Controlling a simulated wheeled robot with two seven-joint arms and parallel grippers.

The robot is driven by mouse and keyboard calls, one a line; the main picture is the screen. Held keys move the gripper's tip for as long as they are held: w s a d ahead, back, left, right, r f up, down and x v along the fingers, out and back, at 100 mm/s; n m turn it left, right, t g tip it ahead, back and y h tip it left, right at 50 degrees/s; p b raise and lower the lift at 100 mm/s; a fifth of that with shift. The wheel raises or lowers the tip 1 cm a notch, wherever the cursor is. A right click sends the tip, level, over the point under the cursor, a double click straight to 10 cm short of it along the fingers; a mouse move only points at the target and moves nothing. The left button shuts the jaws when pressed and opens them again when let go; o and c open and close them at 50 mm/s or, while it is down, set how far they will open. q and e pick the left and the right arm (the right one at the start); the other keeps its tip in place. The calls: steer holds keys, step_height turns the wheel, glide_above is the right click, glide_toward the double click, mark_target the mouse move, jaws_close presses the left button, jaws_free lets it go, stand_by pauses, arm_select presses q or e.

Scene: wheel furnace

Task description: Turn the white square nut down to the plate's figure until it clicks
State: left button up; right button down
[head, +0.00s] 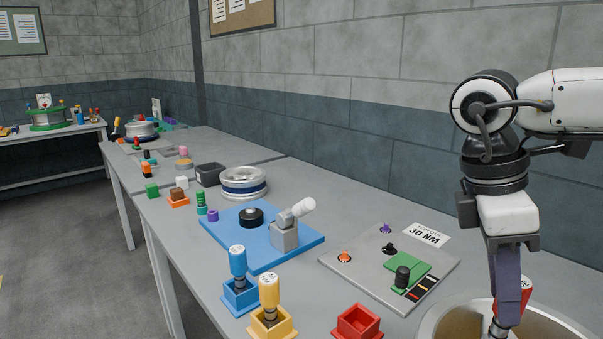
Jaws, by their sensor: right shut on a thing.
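My right gripper (508,308) is at the lower right, pointing down over a round rimmed wheel or drum (440,319) with a tan inside. It is shut on a red-handled driver (526,292), partly hidden behind the purple finger. The driver's metal shaft (497,329) points down inside the rim. The wheel and the shaft's tip are cut off by the lower edge, so I cannot make out the white square nut there. A white tag plate with black characters (427,235) lies by the grey panel; its figure is not clearly legible. My left gripper is not in view.
A blue driver (238,263) and a yellow driver (269,291) stand in matching holders; a red holder (358,323) is empty. A grey panel (345,262) with knobs and a blue board (236,258) with a clamp lie on the bench.

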steer(key=shift+d+m, duration=0.1)
steer(key=shift+m, duration=0.5)
steer(key=c, duration=1.3)
jaws_free()
steer(key=shift+d, duration=0.1)
